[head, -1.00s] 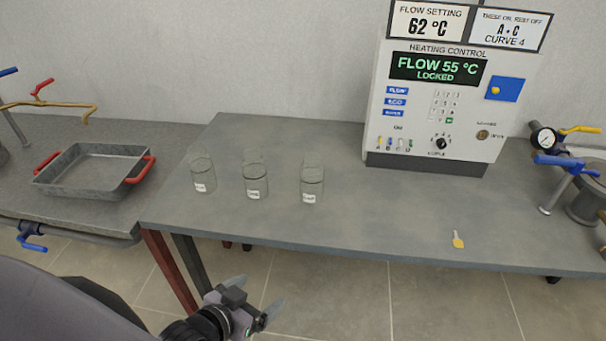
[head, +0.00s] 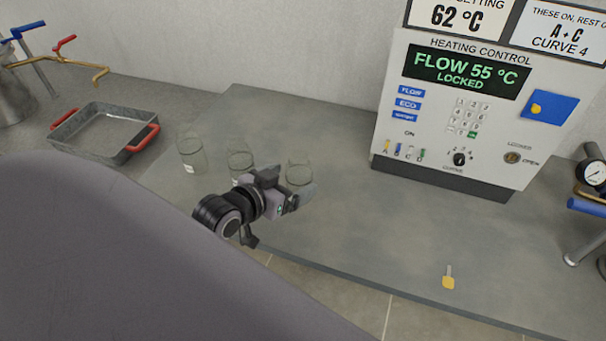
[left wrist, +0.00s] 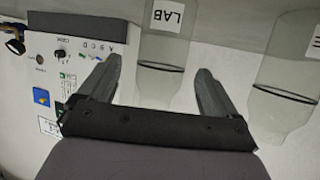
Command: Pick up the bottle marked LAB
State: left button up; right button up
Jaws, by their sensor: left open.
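The bottle marked LAB (left wrist: 165,50) is clear glass with a white label, and in the left wrist view it shows between the two fingers. In the head view it appears to be the rightmost bottle (head: 300,171) of the row on the table, partly hidden by my gripper. My left gripper (head: 287,188) is open, close in front of that bottle. In the left wrist view its fingers (left wrist: 158,78) show apart, with gaps on both sides of the bottle; I cannot tell how deep the bottle sits between them. My right gripper is not in view.
A second labelled bottle (left wrist: 285,85) is just to the right in the wrist view. In the head view a middle bottle (head: 239,160) and a left bottle (head: 191,155) stand beside it. The control box (head: 455,120) stands behind, right. A yellow key (head: 448,281) lies near the table's front edge.

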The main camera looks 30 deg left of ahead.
pick_arm(q)
jog(key=shift+x, duration=2.8)
jog(key=shift+a+r, duration=0.1)
jog(key=c, duration=1)
